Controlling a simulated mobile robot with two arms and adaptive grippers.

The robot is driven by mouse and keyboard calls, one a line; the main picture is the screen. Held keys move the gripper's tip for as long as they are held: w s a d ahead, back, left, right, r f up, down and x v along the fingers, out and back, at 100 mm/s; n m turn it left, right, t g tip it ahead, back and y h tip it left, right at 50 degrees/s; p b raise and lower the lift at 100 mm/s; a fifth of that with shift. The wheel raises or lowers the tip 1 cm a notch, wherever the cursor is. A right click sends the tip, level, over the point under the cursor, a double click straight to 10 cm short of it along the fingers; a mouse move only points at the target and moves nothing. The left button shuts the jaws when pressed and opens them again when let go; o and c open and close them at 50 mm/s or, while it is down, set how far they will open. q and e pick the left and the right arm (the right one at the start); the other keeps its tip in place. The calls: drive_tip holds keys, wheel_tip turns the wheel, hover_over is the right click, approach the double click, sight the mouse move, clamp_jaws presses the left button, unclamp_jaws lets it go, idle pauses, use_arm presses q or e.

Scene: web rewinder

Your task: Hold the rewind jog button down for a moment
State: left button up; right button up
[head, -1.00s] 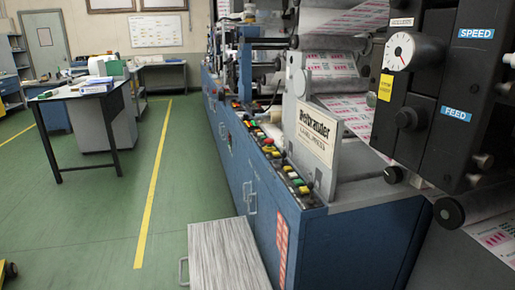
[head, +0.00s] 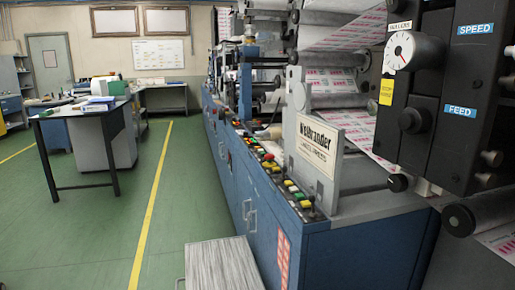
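A row of colored push buttons (head: 290,187) in red, green, yellow and white runs along the top front edge of the blue machine (head: 340,250). More small buttons continue farther back along the same edge. The labels are too small to read, so I cannot tell which one is the rewind jog button. A black control panel (head: 436,140) at the right carries a white dial, SPEED and FEED labels and dark knobs. Neither of my grippers is in view.
A grey box-like step (head: 222,265) stands on the floor against the machine's front. A dark-legged table (head: 80,112) stands at the left. The green floor with a yellow line (head: 153,205) is clear between them. Printed web (head: 335,85) runs through the rollers.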

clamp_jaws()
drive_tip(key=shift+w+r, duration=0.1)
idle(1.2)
